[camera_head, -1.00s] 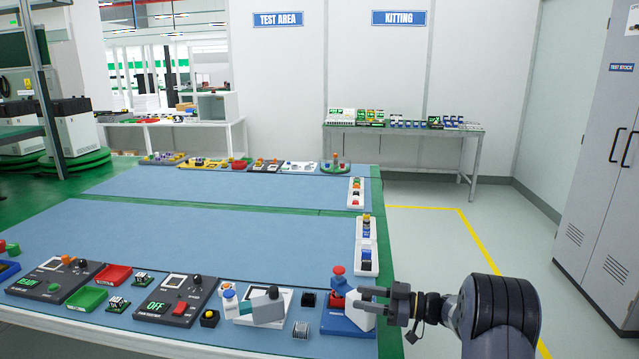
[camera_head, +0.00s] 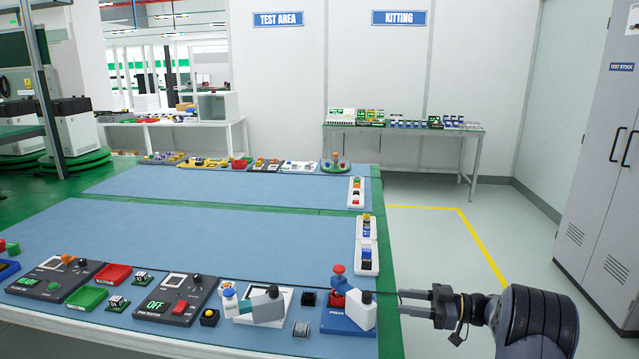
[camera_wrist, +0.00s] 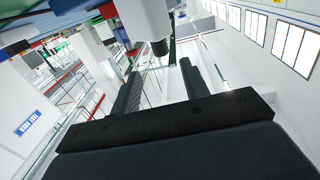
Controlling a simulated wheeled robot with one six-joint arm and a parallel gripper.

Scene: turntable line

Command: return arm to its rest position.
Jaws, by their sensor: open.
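My gripper (camera_head: 405,303) is at the lower right of the head view, just right of the table's front right corner. Its two dark fingers point left, are apart, and hold nothing. Left of the fingertips stands a blue and white press-like device with a red knob (camera_head: 339,269) and a white block (camera_head: 361,310). The fingertips look apart from it, with a small gap. In the wrist view my gripper (camera_wrist: 160,80) shows its two fingers spread, with a white part with a dark tip (camera_wrist: 146,22) beyond them at the top.
A grey cabinet (camera_head: 600,150) stands at right. Floor between is clear.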

